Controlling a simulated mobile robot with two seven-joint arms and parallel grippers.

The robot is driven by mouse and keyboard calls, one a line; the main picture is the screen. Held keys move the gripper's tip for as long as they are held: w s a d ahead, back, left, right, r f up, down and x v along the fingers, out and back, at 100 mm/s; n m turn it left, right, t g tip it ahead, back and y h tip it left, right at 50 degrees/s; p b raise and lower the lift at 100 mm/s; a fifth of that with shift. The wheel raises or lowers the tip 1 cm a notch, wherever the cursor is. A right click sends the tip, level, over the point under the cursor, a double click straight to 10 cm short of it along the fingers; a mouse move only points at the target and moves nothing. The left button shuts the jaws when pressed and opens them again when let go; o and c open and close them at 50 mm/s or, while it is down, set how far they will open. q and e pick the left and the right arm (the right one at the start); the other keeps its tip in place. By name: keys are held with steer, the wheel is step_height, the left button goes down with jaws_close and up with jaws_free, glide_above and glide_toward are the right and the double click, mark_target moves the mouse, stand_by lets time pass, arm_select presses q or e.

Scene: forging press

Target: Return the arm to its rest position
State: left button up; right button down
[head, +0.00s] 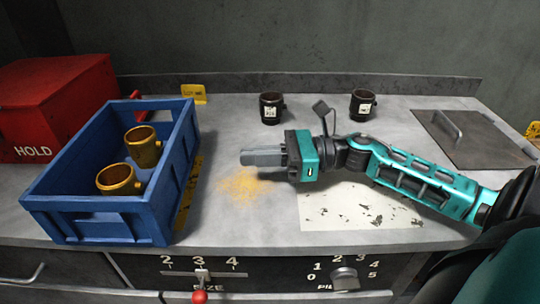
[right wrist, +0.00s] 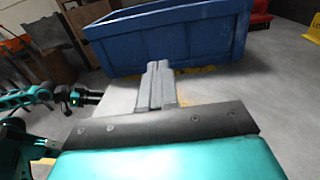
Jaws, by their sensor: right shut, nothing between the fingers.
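My right arm comes in from the right in the head view. Its teal right gripper (head: 262,157) is shut and empty above the worktop, to the right of the blue crate (head: 98,232). The shut fingers (right wrist: 157,84) point toward the crate (right wrist: 165,42) in the right wrist view and look apart from it. The crate holds two brass-coloured cups, one (head: 143,150) behind the other (head: 117,180). My left gripper is not in the head view.
A red box (head: 60,105) marked HOLD stands left. Two dark cups (head: 271,108) (head: 362,105) stand at the back. A metal hatch (head: 478,138) with a handle is at right. A lever (head: 200,283) and knob (head: 344,279) are on the front panel. Yellow powder (head: 243,186) lies below the gripper.

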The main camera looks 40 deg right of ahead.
steer(key=shift+v, duration=1.2)
